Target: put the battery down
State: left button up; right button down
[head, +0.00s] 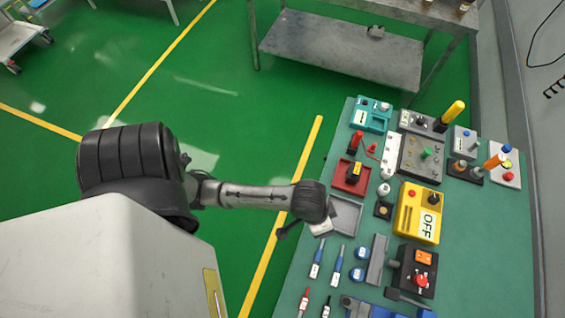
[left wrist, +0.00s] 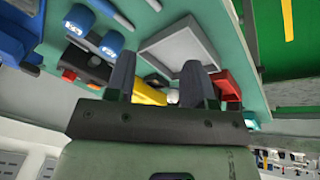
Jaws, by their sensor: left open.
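I cannot make out a battery for certain in either view. My left gripper (head: 308,231) is over the left edge of the green worktop (head: 470,262), beside a shallow grey tray (head: 347,213). In the left wrist view my left gripper (left wrist: 158,82) has its two dark fingers wide apart, with nothing held between them. The grey tray also shows there (left wrist: 190,46), beyond the fingers, and its visible floor looks empty. A small pale piece (head: 322,228) shows by the gripper in the head view; I cannot tell what it is. My right gripper is not in view.
A red tray (head: 341,184) lies behind the grey tray, and a yellow OFF box (head: 430,228) to its right. Blue-handled screwdrivers (head: 338,262), blue round pieces (head: 357,275) and a grey block (head: 377,258) lie in front.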

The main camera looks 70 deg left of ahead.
pick_arm(q)
jog(key=s+a+m+y, duration=0.2)
jog(key=s+a, duration=0.2)
jog(key=s, duration=0.6)
jog(key=shift+a+r+t, duration=0.25)
jog(key=shift+r+t, duration=0.05)
jog(key=shift+r, duration=0.1)
notch_tip(320, 180, up, 21)
jog(key=p, duration=2.1)
